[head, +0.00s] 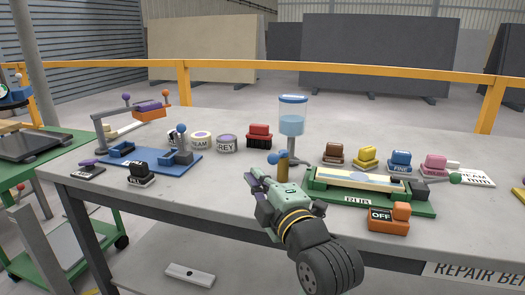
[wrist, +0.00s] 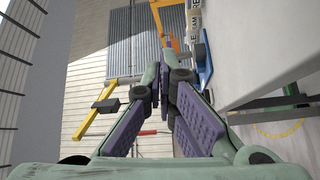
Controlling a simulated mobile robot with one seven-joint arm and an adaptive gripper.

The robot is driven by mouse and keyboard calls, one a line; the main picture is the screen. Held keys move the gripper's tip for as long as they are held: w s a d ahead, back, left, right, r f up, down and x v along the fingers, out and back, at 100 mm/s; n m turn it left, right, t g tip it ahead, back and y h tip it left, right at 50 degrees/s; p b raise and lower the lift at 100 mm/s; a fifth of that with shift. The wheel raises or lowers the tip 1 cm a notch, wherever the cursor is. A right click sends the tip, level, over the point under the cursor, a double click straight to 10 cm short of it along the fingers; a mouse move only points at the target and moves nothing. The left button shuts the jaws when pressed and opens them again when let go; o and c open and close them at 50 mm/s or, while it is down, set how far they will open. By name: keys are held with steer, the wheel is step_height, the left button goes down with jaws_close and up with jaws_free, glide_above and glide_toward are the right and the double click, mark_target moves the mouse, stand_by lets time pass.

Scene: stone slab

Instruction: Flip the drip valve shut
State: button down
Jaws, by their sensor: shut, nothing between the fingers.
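The drip bottle (head: 292,116) is a clear tank with a blue lid and blue water, standing upright on a brass-coloured post (head: 291,148) at the middle of the bench. The valve lever's blue knob (head: 273,158) sticks out to the left at the post's lower part, beside a tan part. My gripper (head: 259,180) is just in front of and left of the knob; I cannot tell whether it touches. In the wrist view my gripper's (wrist: 158,75) purple-padded fingers come together at the tips with nothing between them. The valve does not show clearly in the wrist view.
A green tray (head: 325,196) with a pale slab stands right of the post, with an orange OFF switch (head: 388,220) in front. Several coloured blocks sit behind it. A blue fixture (head: 150,158) and tape rolls (head: 227,143) stand left.

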mark_target(278, 155)
steer(key=w+p, duration=0.6)
steer(key=w, duration=0.2)
steer(key=shift+w+d+f+p, duration=0.15)
steer(key=shift+d+p, duration=0.15)
steer(key=shift+p, duration=0.1)
